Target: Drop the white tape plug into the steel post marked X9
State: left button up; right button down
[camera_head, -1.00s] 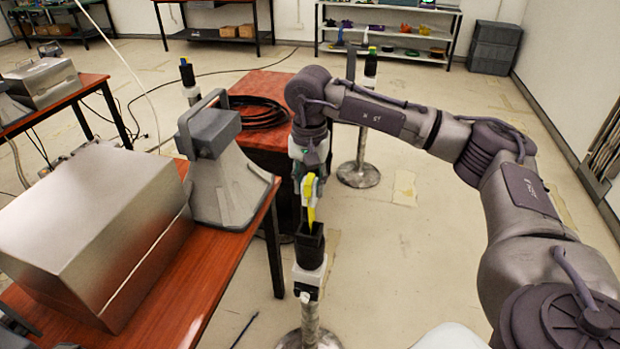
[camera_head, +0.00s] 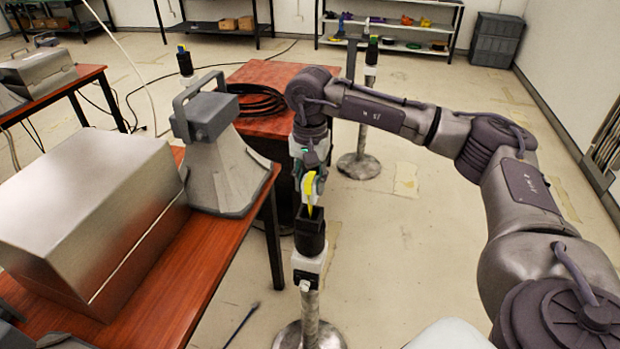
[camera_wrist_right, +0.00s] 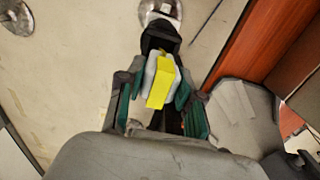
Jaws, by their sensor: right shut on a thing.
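My right gripper (camera_head: 310,178) is shut on a plug (camera_wrist_right: 160,88) that shows a bright yellow face and whitish sides. The plug points down, and its yellow lower end (camera_head: 310,206) is at the mouth of a black square holder (camera_head: 310,238). Whether the end is inside the holder or just above it is hard to tell. The holder tops a steel post (camera_head: 310,310) with a white collar (camera_head: 309,264) and round base. No X9 mark can be read. The holder also shows in the right wrist view (camera_wrist_right: 160,38), just beyond the plug. My left gripper is out of view.
A red-brown table (camera_head: 215,285) on the left bears a metal box (camera_head: 95,215) and a grey horn-shaped device (camera_head: 222,165). Other posts stand behind, one at the back right (camera_head: 361,160) and one at the back left (camera_head: 187,75). A low red table (camera_head: 270,75) holds coiled cable.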

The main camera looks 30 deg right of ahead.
aim_at(310, 195)
jog(key=shift+a+f+b, duration=0.1)
jog(key=shift+f+b, duration=1.6)
jog(key=shift+f, duration=0.9)
jog(key=shift+f, duration=0.2)
jog(key=shift+r, duration=0.35)
jog(key=shift+r+p, duration=0.3)
jog(key=shift+r, duration=0.2)
jog(key=shift+f+b, duration=0.7)
jog(key=shift+f, duration=0.15)
jog(key=shift+r, duration=0.3)
jog(key=shift+r+p, duration=0.55)
jog(key=shift+r, duration=0.05)
dwell(0.8)
